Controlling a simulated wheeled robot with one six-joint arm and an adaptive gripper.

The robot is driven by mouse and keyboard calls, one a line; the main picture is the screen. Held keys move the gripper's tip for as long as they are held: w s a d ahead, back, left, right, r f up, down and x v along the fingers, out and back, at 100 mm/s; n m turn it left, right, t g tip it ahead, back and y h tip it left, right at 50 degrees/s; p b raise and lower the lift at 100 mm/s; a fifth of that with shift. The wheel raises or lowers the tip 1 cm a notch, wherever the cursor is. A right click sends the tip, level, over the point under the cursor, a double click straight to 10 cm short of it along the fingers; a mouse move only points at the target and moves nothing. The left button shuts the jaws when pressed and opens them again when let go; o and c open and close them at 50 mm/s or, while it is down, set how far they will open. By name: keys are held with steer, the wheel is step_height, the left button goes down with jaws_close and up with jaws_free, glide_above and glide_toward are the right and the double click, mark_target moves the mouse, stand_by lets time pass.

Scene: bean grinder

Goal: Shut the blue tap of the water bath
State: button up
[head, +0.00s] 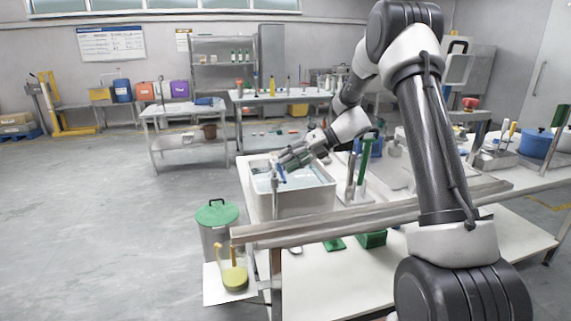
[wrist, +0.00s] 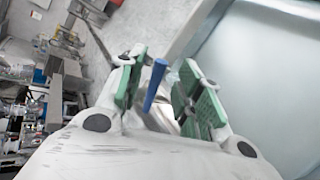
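The water bath (head: 305,203) is a pale rectangular tub with water, at the left end of the bench in the head view. It also fills the right of the wrist view (wrist: 262,85). The tap's blue lever (head: 280,174) shows at the tub's near left side, just below my gripper (head: 287,158). In the wrist view, the blue lever (wrist: 155,84) stands between the two green finger pads of my gripper (wrist: 163,80). My gripper is open, with a visible gap on each side of the lever. The tap's lower body is mostly hidden by the gripper.
A green tool (head: 366,158) stands upright right of the bath. A grey bin with a green lid (head: 217,214) and a yellow vessel (head: 234,277) stand low at the bench's left. The floor farther left is free.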

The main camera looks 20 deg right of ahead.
steer(key=v, duration=1)
steer(key=shift+d, duration=0.15)
steer(key=shift+s+r, duration=0.1)
